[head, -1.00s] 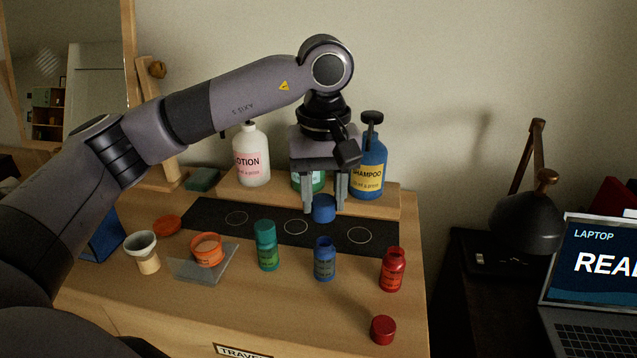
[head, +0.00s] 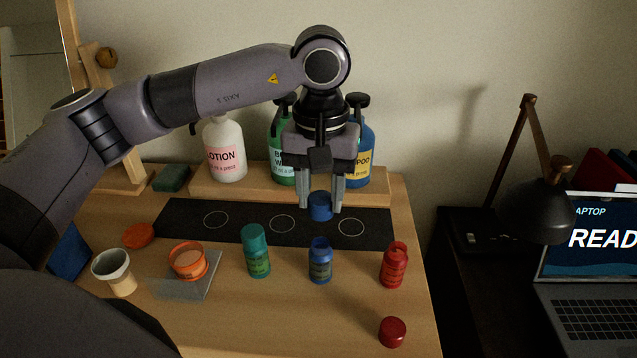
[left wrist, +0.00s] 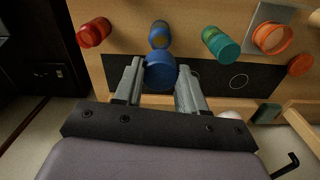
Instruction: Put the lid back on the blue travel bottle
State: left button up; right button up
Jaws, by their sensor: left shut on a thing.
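My left gripper (head: 320,205) is shut on the blue lid (head: 320,207) and holds it above the black mat, behind the blue travel bottle. The lid also shows between the fingers in the left wrist view (left wrist: 160,72). The blue travel bottle (head: 320,262) stands upright and uncapped on the wooden top, in front of the mat. In the left wrist view the bottle (left wrist: 160,36) is just beyond the lid, apart from it in the head view. My right gripper is not in view.
A green capped bottle (head: 257,252) and an open red bottle (head: 394,266) flank the blue one. A red lid (head: 392,332) lies in front. An orange jar (head: 188,262), a cup (head: 115,272) and an orange lid (head: 139,235) are left. Large pump bottles stand on a shelf (head: 392,178) behind.

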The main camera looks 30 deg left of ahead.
pick_arm(q)
jog(key=shift+f, duration=0.15)
jog(key=shift+f+b, duration=1.65)
jog(key=shift+f, duration=0.85)
jog(key=shift+f+b, duration=0.55)
jog(key=shift+f, duration=0.05)
jog(key=shift+b, duration=0.35)
jog(key=shift+f+b, duration=0.15)
jog(key=shift+b, duration=0.4)
dwell(0.5)
jog(key=o, duration=1.6)
jog(key=shift+c, duration=0.2)
